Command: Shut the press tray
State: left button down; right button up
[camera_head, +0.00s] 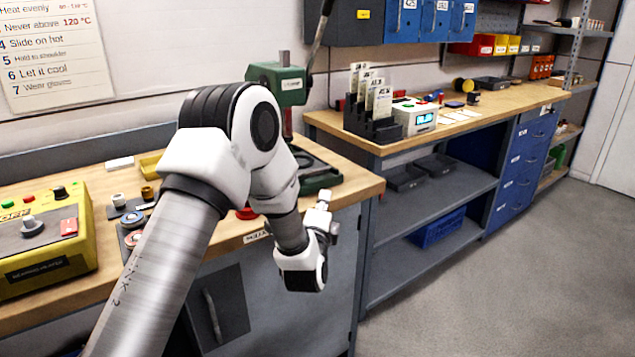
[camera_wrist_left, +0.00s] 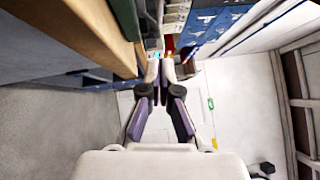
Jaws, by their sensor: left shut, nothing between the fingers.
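The green press (camera_head: 278,82) stands on the near wooden bench, with its dark lever rising at the top. Its green base (camera_head: 322,178) lies on the bench top, partly behind my left arm. I cannot clearly make out the press tray; my arm covers part of the press and the bench edge. My left gripper (camera_head: 325,203) is beside the bench's right front corner, in front of and below the press base. In the left wrist view its fingers (camera_wrist_left: 160,72) are together with nothing between them. My right gripper is not in view.
A yellow control box (camera_head: 42,240) and small parts stand on the bench at left. A grey cabinet door with a handle (camera_head: 212,315) is below. A second bench (camera_head: 440,128) with shelves and blue drawers (camera_head: 525,155) runs along the right. The grey floor (camera_head: 500,290) at right is clear.

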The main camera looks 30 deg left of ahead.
aim_at(322, 170)
pick_arm(q)
jog(key=w+a, duration=0.2)
jog(key=w+a+r, duration=0.1)
jog(key=w+a, duration=0.2)
jog(key=shift+w+p, duration=0.3)
jog(key=shift+w+a, duration=0.15)
jog(key=shift+a, duration=0.2)
jog(key=shift+d, duration=0.1)
